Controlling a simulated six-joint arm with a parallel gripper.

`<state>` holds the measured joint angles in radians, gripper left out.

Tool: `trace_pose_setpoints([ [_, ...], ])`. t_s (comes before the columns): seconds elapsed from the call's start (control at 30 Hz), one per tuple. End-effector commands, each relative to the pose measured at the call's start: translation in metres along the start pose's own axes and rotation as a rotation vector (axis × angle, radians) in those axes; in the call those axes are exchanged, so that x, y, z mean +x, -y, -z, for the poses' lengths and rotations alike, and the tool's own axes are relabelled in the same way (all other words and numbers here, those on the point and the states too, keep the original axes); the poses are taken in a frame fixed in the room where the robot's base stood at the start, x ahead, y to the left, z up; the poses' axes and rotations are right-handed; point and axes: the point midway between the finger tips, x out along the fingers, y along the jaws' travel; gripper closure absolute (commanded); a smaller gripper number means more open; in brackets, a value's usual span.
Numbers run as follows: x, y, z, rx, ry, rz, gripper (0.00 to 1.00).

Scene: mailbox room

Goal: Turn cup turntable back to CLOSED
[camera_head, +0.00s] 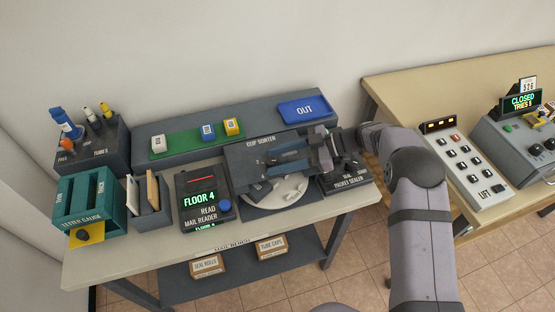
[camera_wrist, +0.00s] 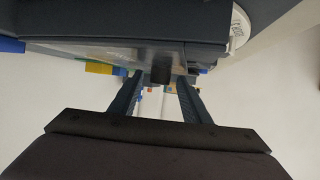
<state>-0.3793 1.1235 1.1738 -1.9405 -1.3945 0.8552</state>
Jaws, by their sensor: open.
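The cup sorter (camera_head: 250,150) is a dark grey unit on the mail bench, with a round white turntable (camera_head: 289,193) at its front. White raised parts show on the disc. My arm reaches in from the right and covers part of the sorter. In the wrist view my gripper (camera_wrist: 160,80) is open, with a small dark block (camera_wrist: 161,73) seen between the fingertips; contact cannot be told. A curved white edge, apparently the turntable (camera_wrist: 240,28), shows at upper right.
Left of the sorter stand the mail reader (camera_head: 203,197) showing FLOOR 4, a letter holder (camera_head: 148,195) and a green letter gauge (camera_head: 90,203). A packet sealer (camera_head: 345,178) is close on the right. A blue OUT tray (camera_head: 304,110) lies behind. A right-hand console display (camera_head: 522,102) reads CLOSED.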

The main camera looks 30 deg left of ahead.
Motion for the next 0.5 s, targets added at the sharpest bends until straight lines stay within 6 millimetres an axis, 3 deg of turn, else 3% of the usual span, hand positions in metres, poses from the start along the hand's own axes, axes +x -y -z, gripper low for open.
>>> trace_pose_setpoints([
  [0.5, -0.062, -0.001, -0.002, -0.001, 0.0, -0.002, 0.57],
])
